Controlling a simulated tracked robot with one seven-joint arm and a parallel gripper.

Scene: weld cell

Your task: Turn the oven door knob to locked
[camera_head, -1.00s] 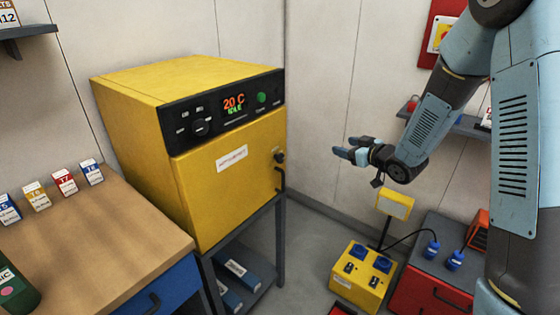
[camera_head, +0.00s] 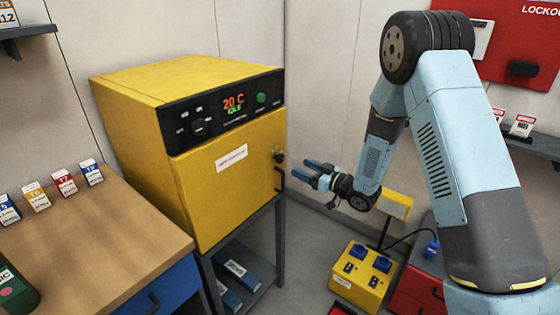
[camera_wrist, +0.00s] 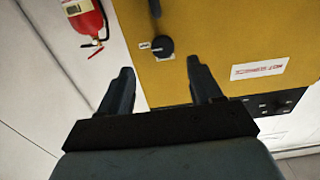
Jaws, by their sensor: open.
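The yellow oven (camera_head: 228,185) stands on a dark stand with its door shut. The small black door knob (camera_head: 279,157) sits at the door's right edge, above a dark vertical handle (camera_head: 280,180). In the wrist view the knob (camera_wrist: 162,46) shows beyond my fingertips, roughly between them, with a small white label beside it. My gripper (camera_head: 308,170) is open and empty, just right of the door edge and apart from the knob. In the wrist view its two dark fingers (camera_wrist: 160,75) are spread. The knob's label is too small to read.
A yellow socket box (camera_head: 363,277) with a cable stands low on the right, near a red cabinet (camera_head: 415,290). A wooden bench (camera_head: 95,245) with small boxes is at left. A red extinguisher (camera_wrist: 84,20) hangs on the wall in the wrist view.

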